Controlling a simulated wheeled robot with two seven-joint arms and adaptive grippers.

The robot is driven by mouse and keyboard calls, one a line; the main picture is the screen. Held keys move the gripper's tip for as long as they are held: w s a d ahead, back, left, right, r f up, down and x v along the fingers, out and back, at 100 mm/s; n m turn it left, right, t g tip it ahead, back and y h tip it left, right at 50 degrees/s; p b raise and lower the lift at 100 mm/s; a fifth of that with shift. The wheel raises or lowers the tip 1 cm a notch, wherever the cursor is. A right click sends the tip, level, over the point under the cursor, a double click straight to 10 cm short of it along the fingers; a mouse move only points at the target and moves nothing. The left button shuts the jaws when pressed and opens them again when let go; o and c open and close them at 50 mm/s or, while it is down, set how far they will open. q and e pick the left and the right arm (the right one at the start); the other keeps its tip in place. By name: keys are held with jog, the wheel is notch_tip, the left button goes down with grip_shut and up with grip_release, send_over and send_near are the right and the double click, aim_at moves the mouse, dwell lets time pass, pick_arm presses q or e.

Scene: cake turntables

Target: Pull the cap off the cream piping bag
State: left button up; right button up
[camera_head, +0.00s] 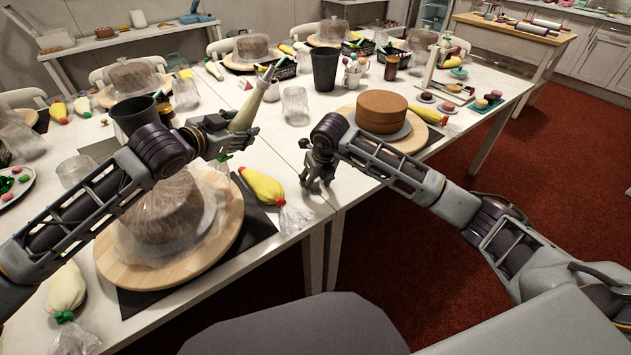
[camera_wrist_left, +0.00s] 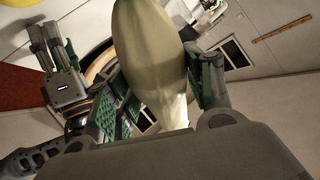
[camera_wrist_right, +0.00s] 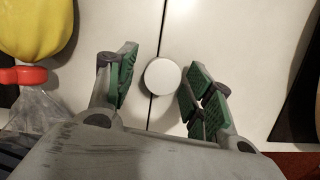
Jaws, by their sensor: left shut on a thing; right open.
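The cream piping bag (camera_head: 247,113) is held up slanted above the table, its narrow green-tipped end (camera_head: 268,74) pointing up. My left gripper (camera_head: 236,143) is shut on it. In the left wrist view the pale bag (camera_wrist_left: 155,50) lies between the green finger pads (camera_wrist_left: 158,105). I cannot make out the cap clearly. My right gripper (camera_head: 318,180) is low over the table, to the right of the held bag and apart from it. In the right wrist view the right gripper (camera_wrist_right: 152,88) is open, and a small white disc (camera_wrist_right: 162,78) shows between its fingers; I cannot tell whether it is raised.
A yellow bag (camera_head: 262,187) lies between the arms; its red part (camera_wrist_right: 22,75) shows in the right wrist view. A plastic-wrapped cake on a wooden board (camera_head: 235,235) stands below my left arm. A brown cake (camera_head: 382,108) stands at right. A dark cup (camera_head: 325,68) stands behind.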

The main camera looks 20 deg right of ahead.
aim_at(237, 115)
pick_arm(q)
jog(key=shift+r+p, duration=1.75)
jog(key=shift+r, duration=0.05)
pick_arm(e)
jog(key=shift+r, duration=3)
